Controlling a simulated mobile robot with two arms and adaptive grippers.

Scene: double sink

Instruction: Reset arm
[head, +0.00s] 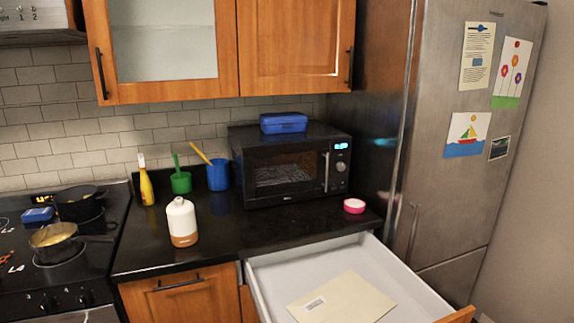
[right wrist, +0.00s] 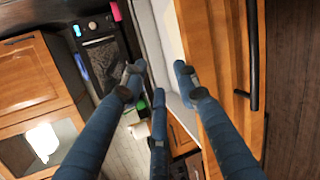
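My right gripper (right wrist: 159,78) shows in the right wrist view with its dark blue fingers spread apart. It is open and nothing is between the fingertips. Behind the fingers are the open drawer's white side and its wooden front (right wrist: 228,40) with a black handle (right wrist: 252,55). Neither arm shows in the head view, and my left gripper is not in view.
The white drawer (head: 270,278) stands open with an envelope (head: 345,300) inside. A microwave (head: 290,165), a white bottle (head: 182,222), cups and a pink round item (head: 354,206) stand on the black counter (head: 225,240). Pots sit on the stove at left; a fridge (head: 445,150) is at right.

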